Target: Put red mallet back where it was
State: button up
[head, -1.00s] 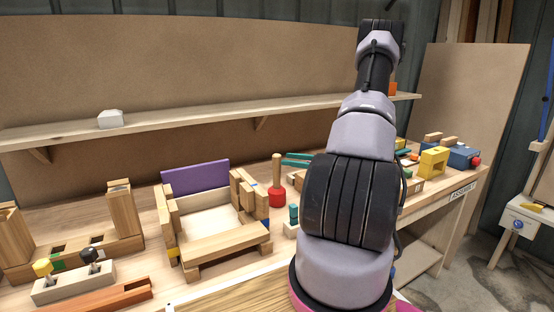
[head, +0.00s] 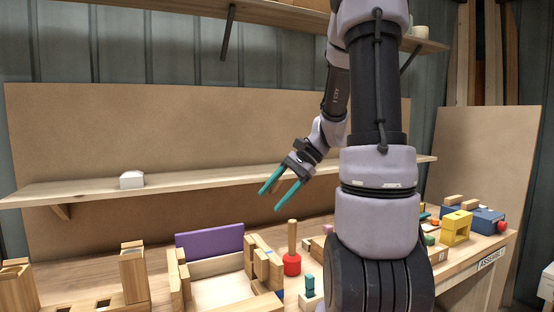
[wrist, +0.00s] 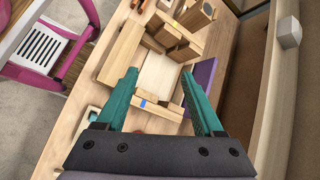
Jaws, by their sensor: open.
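The red mallet (head: 291,264) stands upright on the workbench in the head view, its red head down and its pale wooden handle pointing up. It is just right of the wooden box frame with a purple panel (head: 209,242). My gripper (head: 270,200) is open and empty, with teal fingers angled down and left. In the head view it appears above and slightly left of the mallet's handle, apart from it. In the wrist view my open gripper (wrist: 158,75) frames the box frame (wrist: 157,75). The mallet is not clearly visible there.
A long shelf (head: 80,190) runs behind the bench, holding a white block (head: 131,180). A small teal-topped piece (head: 310,287) stands close by the mallet. Wooden posts (head: 133,274) are at left. A yellow block (head: 456,228) and blue box (head: 487,219) are at right.

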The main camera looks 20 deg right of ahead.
jog(key=s+a+r+n+t+h, duration=0.4)
jog(key=s+r+n+t+h, duration=0.2)
jog(key=s+r, duration=0.5)
jog(key=shift+r+n+h, duration=0.35)
jog(key=shift+n+h, duration=0.05)
jog(key=shift+n, duration=0.8)
jog(key=shift+a, duration=0.1)
